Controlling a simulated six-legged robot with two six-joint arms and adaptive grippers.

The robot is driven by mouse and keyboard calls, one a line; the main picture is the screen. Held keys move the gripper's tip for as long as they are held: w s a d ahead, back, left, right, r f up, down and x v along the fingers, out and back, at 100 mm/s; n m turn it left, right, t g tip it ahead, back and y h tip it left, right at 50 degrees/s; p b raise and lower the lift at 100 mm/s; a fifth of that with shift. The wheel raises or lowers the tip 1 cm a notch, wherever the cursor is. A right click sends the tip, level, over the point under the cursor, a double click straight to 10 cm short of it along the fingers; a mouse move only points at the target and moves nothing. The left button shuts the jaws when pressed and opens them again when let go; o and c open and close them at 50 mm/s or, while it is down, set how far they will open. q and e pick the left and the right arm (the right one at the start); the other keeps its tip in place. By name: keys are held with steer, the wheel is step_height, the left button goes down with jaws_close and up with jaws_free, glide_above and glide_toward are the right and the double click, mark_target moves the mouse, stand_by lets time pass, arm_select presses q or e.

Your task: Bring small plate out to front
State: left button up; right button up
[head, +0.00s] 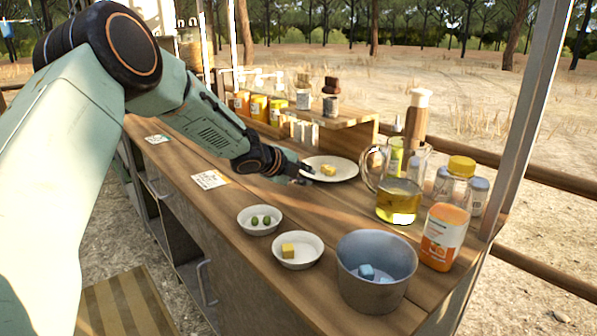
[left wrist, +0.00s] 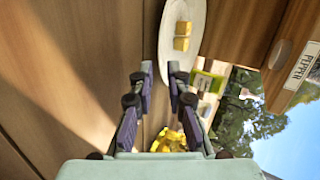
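A white plate (head: 345,172) with yellow cubes (head: 328,170) on it lies on the wooden counter, below the raised shelf. In the left wrist view the plate (left wrist: 196,52) carries two yellow cubes (left wrist: 182,36). My left gripper (head: 304,174) is at the plate's left edge. In the left wrist view its two fingers (left wrist: 160,72) are apart, with the plate's rim showing between and beyond them. Nothing is clearly held, and I cannot tell whether a finger touches the rim. My right gripper is not in view.
Nearer stand a bowl with green olives (head: 245,224), a bowl with a yellow cube (head: 311,257) and a grey-blue bucket (head: 352,290). A glass jug (head: 398,205) and an orange-labelled bottle (head: 443,245) stand to the right. Jars (head: 258,107) line the back shelf.

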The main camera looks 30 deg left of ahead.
arm_select(q)
steer(key=shift+x, duration=1.3)
steer(key=shift+w+d, duration=0.1)
jaws_close()
